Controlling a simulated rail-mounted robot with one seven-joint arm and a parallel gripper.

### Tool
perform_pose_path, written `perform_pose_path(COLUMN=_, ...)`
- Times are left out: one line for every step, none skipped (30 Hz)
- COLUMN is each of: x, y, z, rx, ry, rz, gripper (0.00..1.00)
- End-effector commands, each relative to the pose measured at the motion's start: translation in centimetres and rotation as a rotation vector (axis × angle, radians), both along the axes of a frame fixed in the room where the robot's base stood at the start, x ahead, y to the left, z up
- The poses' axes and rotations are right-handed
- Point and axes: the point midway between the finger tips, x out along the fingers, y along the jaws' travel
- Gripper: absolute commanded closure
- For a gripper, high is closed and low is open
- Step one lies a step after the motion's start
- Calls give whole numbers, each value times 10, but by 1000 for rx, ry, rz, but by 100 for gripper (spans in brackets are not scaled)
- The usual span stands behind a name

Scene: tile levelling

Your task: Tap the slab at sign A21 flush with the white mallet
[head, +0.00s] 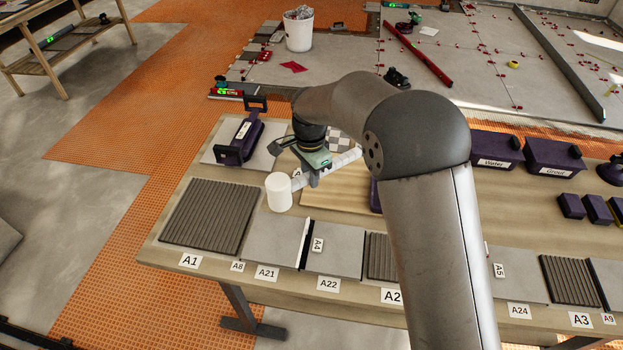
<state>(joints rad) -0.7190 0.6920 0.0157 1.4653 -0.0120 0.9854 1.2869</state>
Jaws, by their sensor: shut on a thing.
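The white mallet has a cylindrical white head (279,192) and a pale handle (345,160) running up to the right. My gripper (314,172) is shut on the handle, close to the head. The head appears above the back part of the grey slab (270,240) behind sign A21 (266,272); I cannot tell the exact height or whether it touches. The slab is smooth and lies near the bench's front edge. A dark and white edge shows at its right side. From this view I cannot tell how level the slab lies.
A ribbed dark slab (208,215) lies left at A1, and a grey slab (334,248) lies right at A22. A small sign A4 (317,245) stands between A21 and A22. A purple tool (240,140) stands behind. My arm hides the bench's middle. Purple boxes (550,155) stand right.

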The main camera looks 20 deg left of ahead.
Motion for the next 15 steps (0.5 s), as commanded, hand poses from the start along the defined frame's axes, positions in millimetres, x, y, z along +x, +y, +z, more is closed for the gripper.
perform_pose_path(x=0, y=1, z=-2, rx=1, ry=-1, rz=-2, gripper=100)
perform_pose_path(x=0, y=1, z=-3, rx=1, ry=-1, rz=-3, gripper=100)
perform_pose_path(x=0, y=1, z=-5, rx=1, ry=-1, rz=-2, gripper=100)
perform_pose_path(x=0, y=1, z=-7, rx=1, ry=-1, rz=-2, gripper=100)
perform_pose_path(x=0, y=1, z=-10, rx=1, ry=-1, rz=-2, gripper=100)
perform_pose_path(x=0, y=1, z=-14, rx=1, ry=-1, rz=-2, gripper=100)
perform_pose_path(x=0, y=1, z=-17, rx=1, ry=-1, rz=-2, gripper=100)
perform_pose_path(x=0, y=1, z=-20, rx=2, ry=-1, rz=-1, gripper=100)
perform_pose_path(x=0, y=0, z=-25, rx=2, ry=-1, rz=-1, gripper=100)
perform_pose_path(x=0, y=0, z=-29, rx=2, ry=-1, rz=-1, gripper=100)
perform_pose_path(x=0, y=0, z=-33, rx=1, ry=-1, rz=-1, gripper=100)
perform_pose_path(x=0, y=0, z=-39, rx=1, ry=-1, rz=-1, gripper=100)
perform_pose_path(x=0, y=0, z=-44, rx=1, ry=-1, rz=-1, gripper=100)
perform_pose_path(x=0, y=0, z=-48, rx=1, ry=-1, rz=-1, gripper=100)
perform_pose_path(x=0, y=0, z=-54, rx=1, ry=-1, rz=-1, gripper=100)
